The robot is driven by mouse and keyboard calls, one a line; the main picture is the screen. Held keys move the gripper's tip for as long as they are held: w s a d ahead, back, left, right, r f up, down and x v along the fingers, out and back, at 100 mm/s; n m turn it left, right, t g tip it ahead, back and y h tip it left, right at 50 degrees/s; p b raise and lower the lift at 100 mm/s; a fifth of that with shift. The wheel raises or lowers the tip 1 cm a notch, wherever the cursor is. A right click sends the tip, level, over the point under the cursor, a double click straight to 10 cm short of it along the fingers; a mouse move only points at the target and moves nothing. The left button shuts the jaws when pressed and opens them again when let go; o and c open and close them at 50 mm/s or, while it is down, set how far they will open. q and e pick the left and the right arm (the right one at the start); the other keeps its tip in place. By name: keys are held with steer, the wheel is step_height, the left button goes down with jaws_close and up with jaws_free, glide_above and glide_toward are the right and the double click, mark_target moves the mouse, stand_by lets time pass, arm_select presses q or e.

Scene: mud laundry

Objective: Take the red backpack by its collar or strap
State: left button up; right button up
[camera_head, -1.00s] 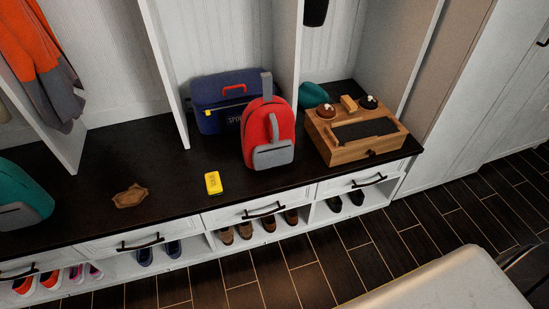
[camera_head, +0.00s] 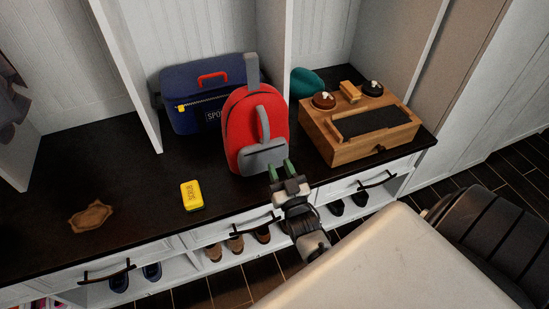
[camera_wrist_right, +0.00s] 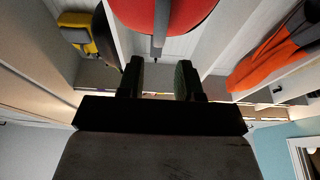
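The red backpack (camera_head: 240,127) stands upright on the dark bench top, with a grey front pocket, a grey handle loop on its front and a grey strap (camera_head: 252,70) rising from its top. My right gripper (camera_head: 282,171) is open, with green-tipped fingers, just in front of the backpack's lower right edge. In the right wrist view the fingers (camera_wrist_right: 159,80) are apart with nothing between them. The red backpack (camera_wrist_right: 170,12) shows at the top there, beyond the fingertips, with a grey strip hanging down. My left gripper is not in view.
A blue sports bag (camera_head: 190,110) stands behind the backpack. A wooden shoe-care box (camera_head: 340,150) is close on the right, with a teal item (camera_head: 308,81) behind it. A yellow box (camera_head: 192,195) and a brown cloth (camera_head: 92,217) lie on the bench. White dividers (camera_head: 130,75) bound the bay.

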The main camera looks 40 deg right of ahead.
mark_target(267, 135)
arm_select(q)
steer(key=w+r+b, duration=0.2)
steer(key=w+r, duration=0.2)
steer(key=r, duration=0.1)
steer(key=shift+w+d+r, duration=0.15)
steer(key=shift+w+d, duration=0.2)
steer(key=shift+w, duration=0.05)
arm_select(e)
steer(key=x, duration=1.1)
steer(key=shift+w, duration=0.2)
jaws_close()
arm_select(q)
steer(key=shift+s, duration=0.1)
arm_select(e)
steer(key=shift+r, duration=0.2)
